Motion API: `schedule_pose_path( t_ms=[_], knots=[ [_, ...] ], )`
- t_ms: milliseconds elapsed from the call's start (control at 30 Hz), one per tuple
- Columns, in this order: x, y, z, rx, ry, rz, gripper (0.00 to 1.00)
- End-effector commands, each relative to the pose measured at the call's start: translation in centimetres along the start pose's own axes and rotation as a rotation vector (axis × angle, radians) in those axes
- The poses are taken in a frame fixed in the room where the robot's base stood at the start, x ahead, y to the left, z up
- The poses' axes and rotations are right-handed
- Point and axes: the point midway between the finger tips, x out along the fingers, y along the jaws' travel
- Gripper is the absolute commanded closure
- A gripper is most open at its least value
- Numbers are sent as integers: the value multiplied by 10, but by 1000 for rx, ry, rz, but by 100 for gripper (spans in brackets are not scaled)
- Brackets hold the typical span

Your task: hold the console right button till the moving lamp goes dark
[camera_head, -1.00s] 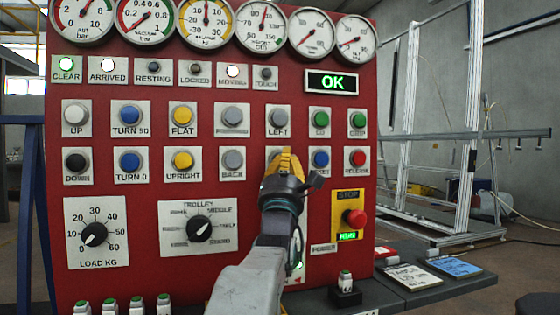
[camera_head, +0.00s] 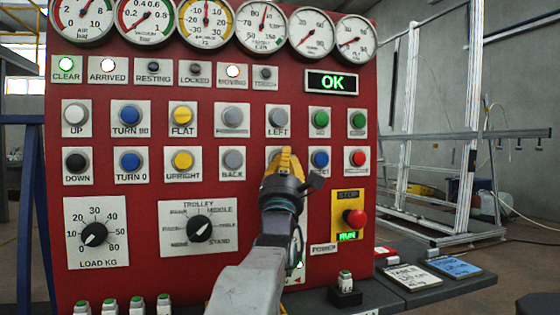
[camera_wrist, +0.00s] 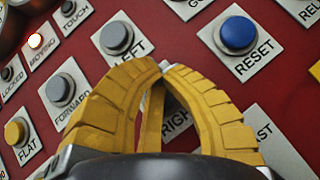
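The red console panel (camera_head: 290,205) fills the head view. My gripper (camera_head: 286,158) is in front of it, below the LEFT button (camera_head: 278,117), with its yellow fingers closed together. In the wrist view the fingertips (camera_wrist: 163,68) meet, and part of the RIGHT label (camera_wrist: 177,122) shows between and beside the fingers. The right button itself is hidden behind the fingers, so I cannot tell whether it is pressed in. The moving lamp (camera_head: 232,71) is lit; it also glows in the wrist view (camera_wrist: 35,40).
The grey BACK button (camera_head: 232,160) is to the left of my gripper, and the blue RESET button (camera_head: 320,159) is close on its right. The red stop button (camera_head: 354,217) is lower right. The arrived lamp (camera_head: 108,65) is lit, and a display (camera_head: 332,82) reads OK.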

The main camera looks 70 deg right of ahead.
Motion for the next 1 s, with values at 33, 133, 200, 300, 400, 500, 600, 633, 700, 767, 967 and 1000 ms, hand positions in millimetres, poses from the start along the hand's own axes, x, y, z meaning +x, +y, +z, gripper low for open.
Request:
schedule_pose_path(
  t_ms=[33, 133, 200, 300, 400, 500, 600, 633, 700, 767, 967, 1000],
  knots=[
    [0, -1, -1, 0, 3, -1, 100],
    [0, -1, -1, 0, 3, -1, 100],
    [-1, -1, -1, 0, 2, -1, 100],
    [-3, -1, 0, 0, 1, -2, 100],
    [-5, -1, 1, 0, 0, -2, 100],
    [-8, -1, 3, 0, -1, -3, 100],
    [-10, 0, 6, 0, -3, -4, 100],
    [-11, 0, 6, 0, -4, -4, 100],
    [-12, 1, 8, 0, -4, -5, 100],
    [-13, 1, 10, 0, -4, -6, 100],
    [-13, 2, 11, 0, -5, -6, 100],
    [-13, 2, 12, 0, -5, -7, 100]
  ],
)
